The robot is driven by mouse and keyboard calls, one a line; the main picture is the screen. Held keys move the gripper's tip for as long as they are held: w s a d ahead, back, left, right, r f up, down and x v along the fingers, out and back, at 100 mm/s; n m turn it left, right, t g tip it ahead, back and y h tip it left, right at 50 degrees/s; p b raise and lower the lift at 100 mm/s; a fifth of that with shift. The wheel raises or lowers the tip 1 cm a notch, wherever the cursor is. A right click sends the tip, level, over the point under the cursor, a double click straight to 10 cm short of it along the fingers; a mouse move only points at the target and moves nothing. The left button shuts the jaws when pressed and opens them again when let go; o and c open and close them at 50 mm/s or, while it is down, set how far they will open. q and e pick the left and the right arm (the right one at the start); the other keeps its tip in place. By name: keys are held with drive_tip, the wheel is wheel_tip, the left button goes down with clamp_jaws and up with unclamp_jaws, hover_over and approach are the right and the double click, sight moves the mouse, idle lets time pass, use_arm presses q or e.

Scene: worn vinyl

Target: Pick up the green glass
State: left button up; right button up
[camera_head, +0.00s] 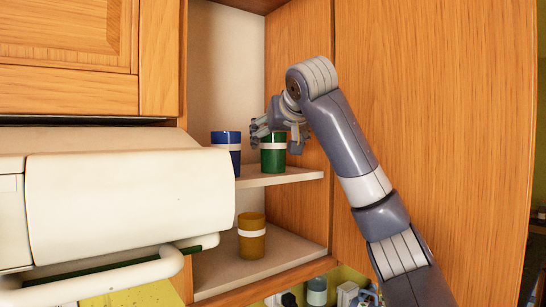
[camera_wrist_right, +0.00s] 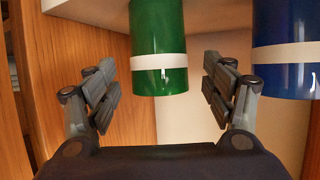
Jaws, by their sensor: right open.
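The green glass (camera_head: 273,158), with a white band, stands upright on the upper cupboard shelf in the head view. It also shows in the right wrist view (camera_wrist_right: 158,75), between and just beyond the two fingers. My right gripper (camera_head: 278,133) is at the glass, partly covering its top in the head view. In the right wrist view my right gripper (camera_wrist_right: 160,82) is open, with a gap on either side of the glass. I cannot see the fingers touching it. My left gripper is not in view.
A blue glass (camera_head: 228,146) stands close to the left of the green one on the shelf (camera_head: 290,177); it shows at right in the wrist view (camera_wrist_right: 287,60). A yellow glass (camera_head: 251,238) stands on the lower shelf. A white appliance (camera_head: 130,208) juts out at left.

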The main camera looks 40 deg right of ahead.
sight(273, 143)
drive_tip(key=p+x, duration=0.2)
drive_tip(key=x, duration=0.1)
drive_tip(key=shift+d+r, duration=0.15)
drive_tip(key=shift+r, duration=0.1)
drive_tip(key=shift+w+d+f, duration=0.2)
drive_tip(key=shift+w+f, duration=0.1)
drive_tip(key=shift+w, duration=0.1)
drive_tip(key=shift+w+f, duration=0.1)
drive_tip(key=shift+c, duration=1.1)
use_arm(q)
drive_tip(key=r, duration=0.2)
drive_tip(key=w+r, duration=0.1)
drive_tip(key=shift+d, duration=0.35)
use_arm(e)
drive_tip(key=c, duration=1.1)
